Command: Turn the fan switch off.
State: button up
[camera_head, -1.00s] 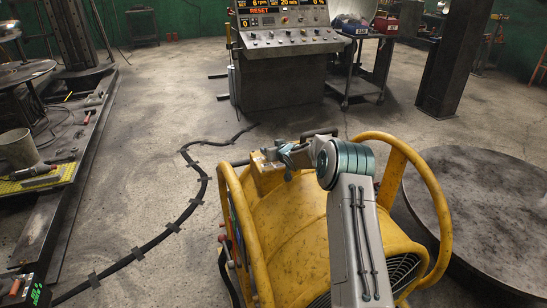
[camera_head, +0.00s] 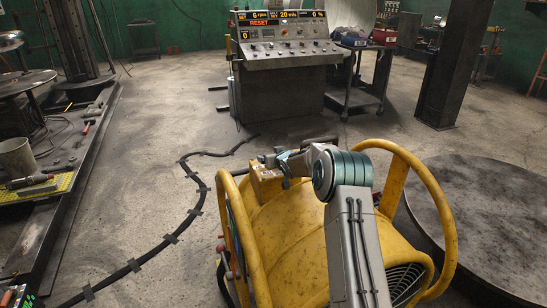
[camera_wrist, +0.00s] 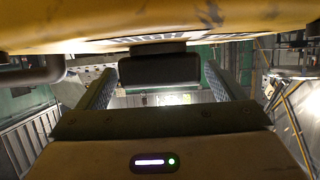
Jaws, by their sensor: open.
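The large yellow drum fan (camera_head: 297,235) stands in front of me, with tubular hoops at its sides. A yellow box (camera_head: 265,183) sits on its far left top edge. My gripper (camera_head: 283,166) is at this box; its fingers are small and partly hidden in the head view. In the wrist view my gripper (camera_wrist: 158,85) is open, one finger on each side of a dark block (camera_wrist: 158,68). The block hangs from a yellow surface with lettering. Gaps show between the block and both fingers. I cannot tell whether this block is the fan switch.
A control console (camera_head: 285,85) with lit displays stands behind the fan. A cart (camera_head: 357,80) is beside it. A dark round plate (camera_head: 480,215) lies to the right.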

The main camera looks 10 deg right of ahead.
jog(key=v, duration=1.3)
jog(key=shift+s+r, duration=0.15)
jog(key=shift+s, duration=0.2)
jog(key=shift+d, duration=0.1)
